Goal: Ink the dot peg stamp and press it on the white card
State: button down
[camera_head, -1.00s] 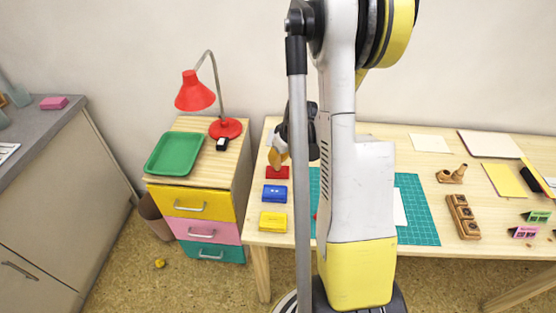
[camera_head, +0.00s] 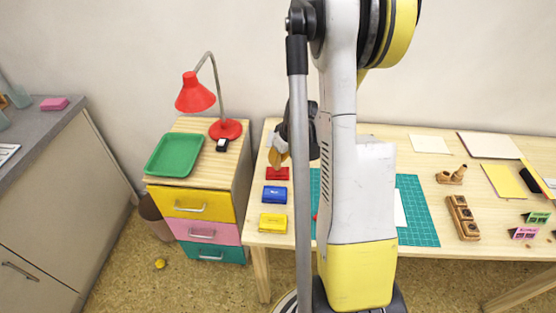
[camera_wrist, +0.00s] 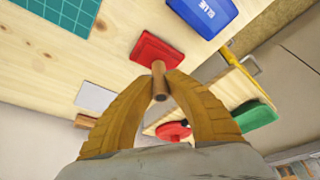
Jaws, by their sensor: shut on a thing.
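My gripper (camera_wrist: 160,84) is shut on the slim brown peg stamp (camera_wrist: 159,87), which sits between the two yellow fingertips. In the head view my gripper (camera_head: 276,157) is at the left end of the table, close over the red inkpad (camera_head: 277,174). In the wrist view the peg's far end overlaps the edge of the red inkpad (camera_wrist: 152,47); I cannot tell whether they touch. The peg's stamping face is hidden. A white card (camera_head: 399,209) lies on the green cutting mat (camera_head: 417,204), partly hidden behind my arm.
A blue inkpad (camera_head: 275,194) and a yellow inkpad (camera_head: 273,222) lie in front of the red one. A wooden block with holes (camera_head: 462,217) and small stamps (camera_head: 524,233) are at right. A drawer cabinet with a red lamp (camera_head: 196,97) and green tray (camera_head: 173,154) stands left.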

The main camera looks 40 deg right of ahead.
jog(key=shift+r, duration=0.3)
jog(key=shift+r+p, duration=2)
jog(key=shift+r, duration=0.7)
jog(key=shift+f, duration=0.1)
